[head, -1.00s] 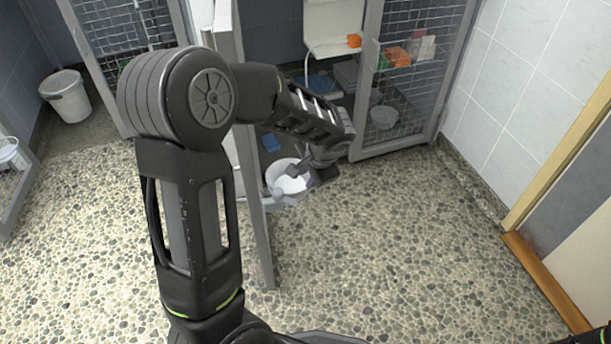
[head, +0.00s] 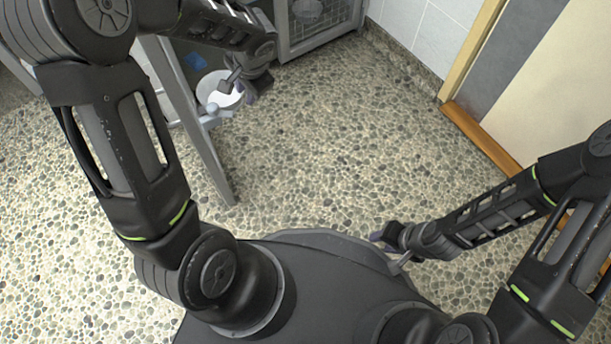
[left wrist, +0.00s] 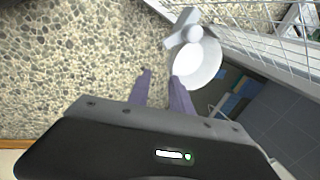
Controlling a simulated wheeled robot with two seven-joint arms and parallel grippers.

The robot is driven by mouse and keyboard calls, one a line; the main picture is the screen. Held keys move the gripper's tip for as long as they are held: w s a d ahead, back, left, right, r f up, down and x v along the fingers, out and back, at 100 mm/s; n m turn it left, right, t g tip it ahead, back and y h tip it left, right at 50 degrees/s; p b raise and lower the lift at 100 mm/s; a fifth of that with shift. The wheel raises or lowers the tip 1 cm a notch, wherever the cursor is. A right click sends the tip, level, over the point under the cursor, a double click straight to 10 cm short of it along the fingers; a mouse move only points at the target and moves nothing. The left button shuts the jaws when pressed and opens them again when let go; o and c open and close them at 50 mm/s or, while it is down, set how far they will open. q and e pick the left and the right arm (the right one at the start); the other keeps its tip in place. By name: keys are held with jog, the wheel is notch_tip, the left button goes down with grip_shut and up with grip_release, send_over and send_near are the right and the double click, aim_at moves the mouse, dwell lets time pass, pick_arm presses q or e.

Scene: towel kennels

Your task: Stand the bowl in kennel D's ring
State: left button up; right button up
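The white bowl (head: 220,88) sits beside the open kennel door (head: 192,118), low over the pebbled floor. It also shows in the left wrist view (left wrist: 200,65), next to a pale winged clamp (left wrist: 187,27) on the door side. The clamp shows in the head view (head: 212,113) at the bowl's near edge. I cannot make out a ring apart from the bowl. My left gripper (head: 242,88) is at the bowl's right side. In the left wrist view its fingers (left wrist: 160,82) stand apart with floor between them, one overlapping the bowl's rim. My right gripper (head: 389,252) is open and empty near my base.
A mesh kennel door (head: 320,25) stands at the back. A blue item (head: 195,62) lies behind the open door. A tiled wall and an orange threshold (head: 480,135) bound the right side. The pebbled floor (head: 310,150) in the middle is clear.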

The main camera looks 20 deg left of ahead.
pick_arm(q)
jog(key=s+d+f+n+h, duration=0.3)
jog(key=s+d+f, duration=0.5)
jog(key=d+f, duration=0.3)
jog(key=s+d+f+n+h, duration=0.4)
jog(key=s+d+f, duration=0.5)
jog(key=d+f, duration=0.2)
jog(key=shift+d+n+g, duration=0.3)
jog(key=shift+d, duration=0.95)
